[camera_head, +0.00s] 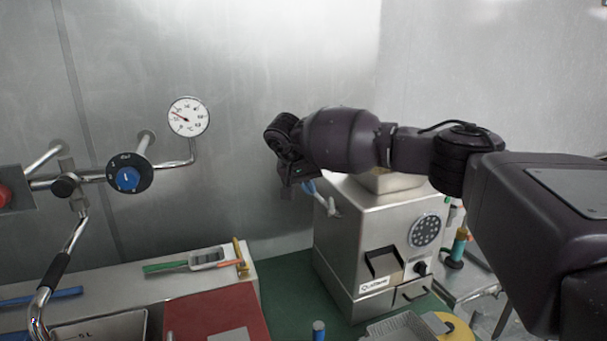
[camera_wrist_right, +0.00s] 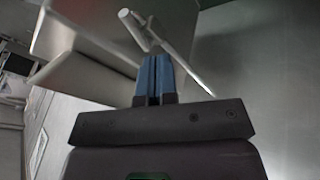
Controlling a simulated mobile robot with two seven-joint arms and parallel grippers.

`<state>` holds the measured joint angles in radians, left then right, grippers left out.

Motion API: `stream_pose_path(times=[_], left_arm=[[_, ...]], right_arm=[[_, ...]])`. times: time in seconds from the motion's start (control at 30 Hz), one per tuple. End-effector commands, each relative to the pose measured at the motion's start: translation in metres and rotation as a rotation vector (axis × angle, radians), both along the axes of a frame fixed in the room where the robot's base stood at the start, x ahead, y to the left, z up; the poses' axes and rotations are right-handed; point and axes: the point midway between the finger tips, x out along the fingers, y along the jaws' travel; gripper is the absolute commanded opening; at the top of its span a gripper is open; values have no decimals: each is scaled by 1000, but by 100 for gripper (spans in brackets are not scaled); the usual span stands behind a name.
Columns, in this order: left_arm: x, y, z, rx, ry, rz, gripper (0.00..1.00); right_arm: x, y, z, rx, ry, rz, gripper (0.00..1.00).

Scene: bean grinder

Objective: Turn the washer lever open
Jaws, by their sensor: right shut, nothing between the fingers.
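A steel grinder-like machine (camera_head: 372,238) stands on the green surface, right of centre in the head view. A pale metal lever (camera_head: 334,207) sticks out at its upper left side. In the right wrist view the lever (camera_wrist_right: 134,29) shows as a short rounded bar joined to a thin rod, just beyond my fingertips. My right gripper (camera_head: 309,188) is at the machine's upper left, close to the lever. Its blue fingers (camera_wrist_right: 155,58) are together with nothing between them. I cannot tell whether they touch the lever. My left gripper is out of view.
Wall pipes with a blue-centred knob (camera_head: 128,179) and a round gauge (camera_head: 189,117) are at left. A red board (camera_head: 215,308) and a metal tray (camera_head: 395,329) lie in front. A yellow roll (camera_head: 456,328) is beside the tray. My right arm crosses above the machine.

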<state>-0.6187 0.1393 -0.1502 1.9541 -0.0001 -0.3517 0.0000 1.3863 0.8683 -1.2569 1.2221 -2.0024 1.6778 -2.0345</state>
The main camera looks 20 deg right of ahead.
Motion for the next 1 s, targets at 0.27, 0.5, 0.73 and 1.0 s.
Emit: stream_pose_path(times=[0.27,0.5,0.73,1.0], left_arm=[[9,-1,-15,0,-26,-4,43],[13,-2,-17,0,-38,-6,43],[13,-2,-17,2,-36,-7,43],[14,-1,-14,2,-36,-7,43]], right_arm=[[-3,-22,-31,1,-2,-1,0],[-10,-36,-40,1,-2,0,0],[-11,-38,-39,1,-3,0,0],[-13,-41,-38,0,-2,37,0]])
